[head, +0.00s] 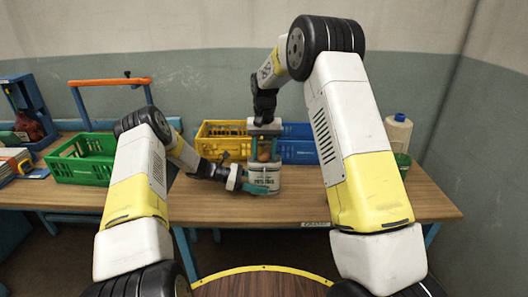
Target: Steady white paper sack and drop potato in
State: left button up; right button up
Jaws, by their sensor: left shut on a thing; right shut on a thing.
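The white paper sack (266,177), with dark printing on its front, stands upright on the wooden table (330,196). My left gripper (257,188) reaches in from the left and is shut on the sack's side, low down. My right gripper (264,152) points straight down from above, right over the sack's mouth. It is shut on a brown potato (264,156), which shows between the fingers at about rim height. I cannot tell whether the potato's lower part is inside the sack. The sack's inside is hidden.
A yellow crate (213,146) and a blue crate (299,152) stand behind the sack. A green crate (78,168) is at left, near an orange-topped frame (96,82). A white bottle (398,132) stands at right. The table's front right is clear.

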jog(key=o, duration=1.2)
notch_tip(320, 180, up, 12)
jog(key=shift+f, duration=0.1)
